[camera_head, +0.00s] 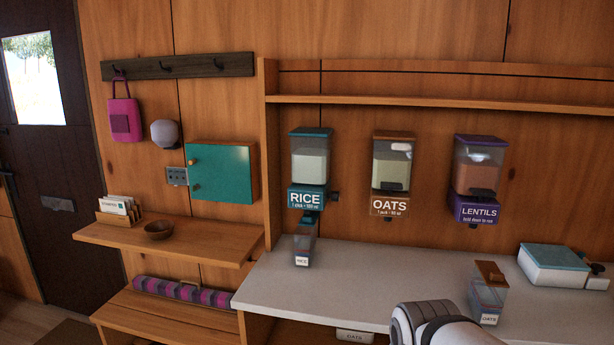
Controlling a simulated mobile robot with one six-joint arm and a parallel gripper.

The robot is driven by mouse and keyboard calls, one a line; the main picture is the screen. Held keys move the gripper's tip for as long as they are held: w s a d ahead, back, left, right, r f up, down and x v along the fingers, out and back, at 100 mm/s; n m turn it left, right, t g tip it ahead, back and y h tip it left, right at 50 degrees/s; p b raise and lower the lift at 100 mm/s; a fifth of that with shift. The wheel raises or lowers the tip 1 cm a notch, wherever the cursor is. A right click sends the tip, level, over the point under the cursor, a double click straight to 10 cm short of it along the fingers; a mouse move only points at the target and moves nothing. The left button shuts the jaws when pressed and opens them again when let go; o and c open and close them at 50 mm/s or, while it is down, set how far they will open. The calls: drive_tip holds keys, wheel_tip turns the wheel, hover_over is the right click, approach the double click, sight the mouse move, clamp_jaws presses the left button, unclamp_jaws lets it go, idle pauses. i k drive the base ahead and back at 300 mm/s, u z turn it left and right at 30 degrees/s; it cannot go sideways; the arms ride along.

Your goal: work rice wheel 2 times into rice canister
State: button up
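The rice dispenser (308,165) is on the wall, with a teal lid, a clear hopper holding pale grain and a teal RICE label. A small dark knob (334,196) sticks out from its right side; it looks like the rice wheel. The clear rice canister (304,249) stands upright on the counter below the dispenser, with a small RICE label. Its fill level is hard to tell. A rounded white part of my arm (430,326) shows at the bottom edge. My gripper is not in view.
Oats (391,165) and lentils (479,170) dispensers hang to the right. An oats canister (487,296) stands on the counter (385,275) beside my arm. A white box with a teal lid (553,265) is farther right. The counter between the two canisters is clear.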

sight(335, 197)
drive_tip(key=k, duration=1.3)
drive_tip(key=u, duration=0.7)
drive_tip(key=i, duration=2.2)
drive_tip(key=z, duration=0.7)
